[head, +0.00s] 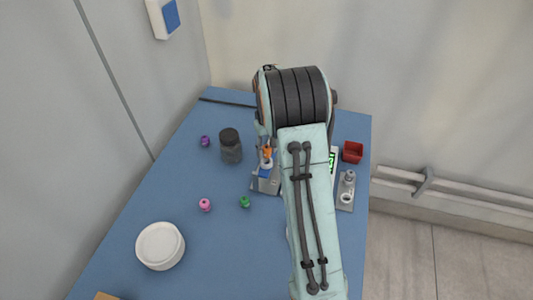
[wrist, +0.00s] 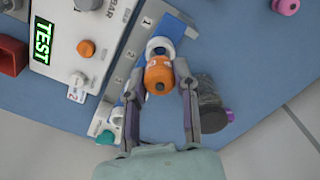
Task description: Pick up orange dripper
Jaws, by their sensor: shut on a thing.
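The orange dripper (wrist: 158,76) is in the wrist view, between the two fingers of my gripper (wrist: 160,92). The gripper is shut on it. In the head view the orange dripper (head: 267,152) shows as a small orange spot beside my arm, which hides most of the gripper. A white and blue piece (wrist: 160,46) sits right beside the dripper on a grey numbered rack (wrist: 120,70). I cannot tell whether the dripper is clear of the rack.
A dark lidded jar (head: 231,147) stands left of the rack. A device with a green TEST display (wrist: 42,43) and a red box (head: 353,152) are close by. Purple, pink and green (head: 244,202) pieces lie on the blue table. A white round container (head: 160,246) is front left.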

